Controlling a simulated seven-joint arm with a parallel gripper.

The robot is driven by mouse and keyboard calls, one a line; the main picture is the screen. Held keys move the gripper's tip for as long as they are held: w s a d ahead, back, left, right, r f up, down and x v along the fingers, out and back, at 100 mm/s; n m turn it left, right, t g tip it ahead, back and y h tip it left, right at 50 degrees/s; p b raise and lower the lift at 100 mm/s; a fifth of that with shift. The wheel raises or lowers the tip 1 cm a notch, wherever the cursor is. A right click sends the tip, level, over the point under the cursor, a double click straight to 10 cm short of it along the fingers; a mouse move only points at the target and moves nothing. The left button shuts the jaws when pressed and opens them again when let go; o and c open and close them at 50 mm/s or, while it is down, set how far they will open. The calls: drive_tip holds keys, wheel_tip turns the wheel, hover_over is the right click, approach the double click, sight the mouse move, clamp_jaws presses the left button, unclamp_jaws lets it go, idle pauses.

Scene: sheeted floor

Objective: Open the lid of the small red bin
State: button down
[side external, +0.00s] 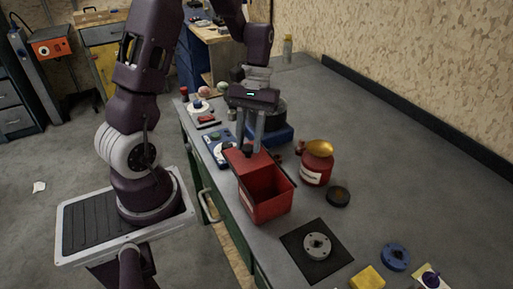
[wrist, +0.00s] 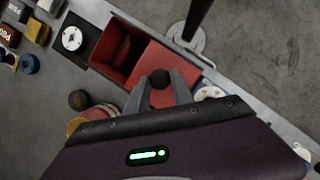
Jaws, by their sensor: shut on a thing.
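The small red bin (side external: 268,203) stands on the grey workbench near its front edge. Its open inside shows in both views, and the bin also shows in the wrist view (wrist: 112,48). The flat red lid (side external: 238,160) lies at the end of the bin nearest my gripper, off most of the opening; it also shows in the wrist view (wrist: 163,60). My gripper (side external: 251,150) points down at the lid. I cannot tell how the lid joins the bin.
A red jar with a gold top (side external: 317,166) and a dark round cap (side external: 338,196) stand close right of the bin. A black mat with a grey disc (side external: 317,246) lies in front. Blue devices (side external: 217,150) lie behind and left. The bench at right is clear.

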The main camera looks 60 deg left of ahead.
drive_tip(key=c, duration=1.1)
unclamp_jaws()
drive_tip(key=v, duration=0.7)
drive_tip(key=shift+r, duration=0.1)
drive_tip(key=s+d+r+m+t+y, duration=0.3)
drive_tip(key=s+d+r+m+t, duration=0.5)
drive_tip(key=s+d, duration=0.4)
drive_tip(key=shift+s+d+r+m+t, duration=0.2)
drive_tip(key=shift+d+r+m+t, duration=0.15)
drive_tip(key=shift+r+m, duration=0.2)
